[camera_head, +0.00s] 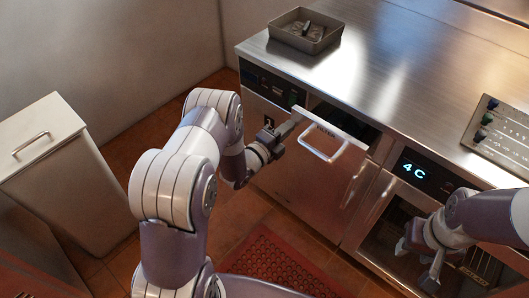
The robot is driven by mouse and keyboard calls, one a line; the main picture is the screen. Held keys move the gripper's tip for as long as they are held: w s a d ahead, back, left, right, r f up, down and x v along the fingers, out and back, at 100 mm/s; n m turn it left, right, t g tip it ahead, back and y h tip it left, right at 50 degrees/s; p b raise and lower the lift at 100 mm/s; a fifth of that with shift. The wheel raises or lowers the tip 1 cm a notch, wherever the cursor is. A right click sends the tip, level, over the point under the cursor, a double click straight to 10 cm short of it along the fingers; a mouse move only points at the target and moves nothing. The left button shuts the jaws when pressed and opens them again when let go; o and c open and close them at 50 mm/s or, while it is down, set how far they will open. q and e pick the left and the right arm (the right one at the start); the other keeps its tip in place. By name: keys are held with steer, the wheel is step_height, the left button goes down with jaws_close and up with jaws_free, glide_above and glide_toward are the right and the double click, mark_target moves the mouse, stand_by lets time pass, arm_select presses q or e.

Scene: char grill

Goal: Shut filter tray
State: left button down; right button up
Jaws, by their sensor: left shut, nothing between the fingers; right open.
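The filter tray (337,132) is a drawer in the front of the steel counter. Its pale front edge carries lettering and a looped handle (325,156). It stands pulled out, with a dark opening behind its front. My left gripper (291,124) is shut and empty, at the left end of the tray front. I cannot tell whether it touches the tray. My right gripper (422,270) is open and empty, low in front of the cabinet at the right, away from the tray.
A metal pan (305,31) with items in it sits on the countertop (390,55). A lit display (414,170) is right of the tray, above a glass-fronted cabinet. A pale bin (45,150) stands at the left. A red mat (270,265) lies on the tiled floor.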

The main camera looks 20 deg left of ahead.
arm_select(q)
steer(key=b+x, duration=0.4)
steer(key=x, duration=0.5)
steer(key=shift+w+r+b, duration=0.15)
steer(key=shift+w+b, duration=0.1)
steer(key=shift+b, duration=0.1)
steer(key=shift+r, duration=0.15)
